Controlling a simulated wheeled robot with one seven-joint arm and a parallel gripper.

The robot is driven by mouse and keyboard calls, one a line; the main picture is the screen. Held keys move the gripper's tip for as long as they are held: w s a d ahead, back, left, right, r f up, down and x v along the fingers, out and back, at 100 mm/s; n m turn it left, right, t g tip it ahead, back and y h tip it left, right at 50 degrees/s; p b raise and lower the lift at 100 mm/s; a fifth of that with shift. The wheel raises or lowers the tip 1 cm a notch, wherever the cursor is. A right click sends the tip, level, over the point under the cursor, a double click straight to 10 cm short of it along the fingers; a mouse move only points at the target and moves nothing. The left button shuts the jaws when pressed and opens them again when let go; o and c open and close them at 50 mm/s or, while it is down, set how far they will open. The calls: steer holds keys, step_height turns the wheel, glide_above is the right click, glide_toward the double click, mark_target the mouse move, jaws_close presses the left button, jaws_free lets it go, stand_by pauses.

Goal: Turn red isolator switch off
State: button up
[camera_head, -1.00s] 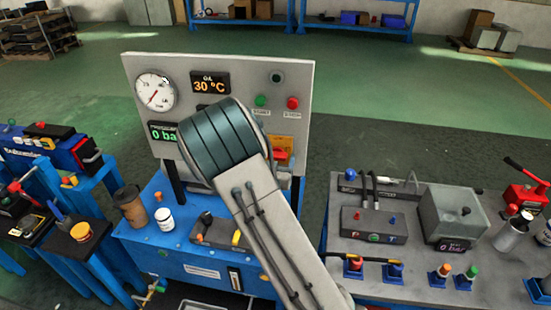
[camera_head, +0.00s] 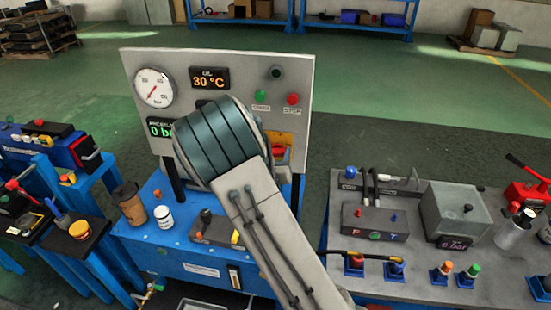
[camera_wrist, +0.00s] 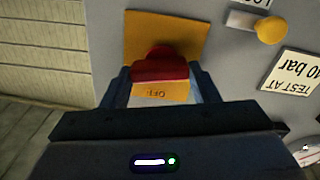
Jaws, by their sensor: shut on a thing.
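The red isolator switch (camera_wrist: 160,66) sits on a yellow plate (camera_wrist: 190,36) on the grey panel. In the wrist view its red handle lies crosswise between the two fingers of my gripper (camera_wrist: 160,76), and an OFF label shows just below it, upside down. My gripper is shut on the handle. In the head view only part of the red switch (camera_head: 279,153) shows, at the right edge of my arm, with a bit of its yellow plate (camera_head: 284,138) above. My arm hides the gripper's fingers there.
The upright panel (camera_head: 300,75) carries a round gauge (camera_head: 154,87), a 30 °C display (camera_head: 209,78), a green button (camera_head: 260,96) and a red button (camera_head: 293,98). A cup (camera_head: 130,204) and a white jar (camera_head: 164,218) stand on the blue bench. A grey-topped bench (camera_head: 345,240) stands at right.

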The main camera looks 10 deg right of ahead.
steer(key=n, duration=0.3)
steer(key=shift+a+n+b, duration=0.1)
steer(key=shift+n+b, duration=0.25)
steer(key=shift+n, duration=0.05)
steer(key=n, duration=0.3)
steer(key=shift+w+a+n, duration=0.1)
steer(key=shift+n, duration=0.2)
steer(key=n+p, duration=0.1)
steer(key=n, duration=0.2)
steer(key=shift+n, duration=0.3)
steer(key=shift+a+f+n+p, duration=0.1)
steer(key=shift+n+p, duration=0.45)
steer(key=shift+n, duration=1.55)
steer(key=o, duration=1)
steer(key=b+v, duration=0.2)
steer(key=v, duration=1.1)
steer(key=shift+s+a, duration=0.1)
steer(key=shift+s, duration=0.25)
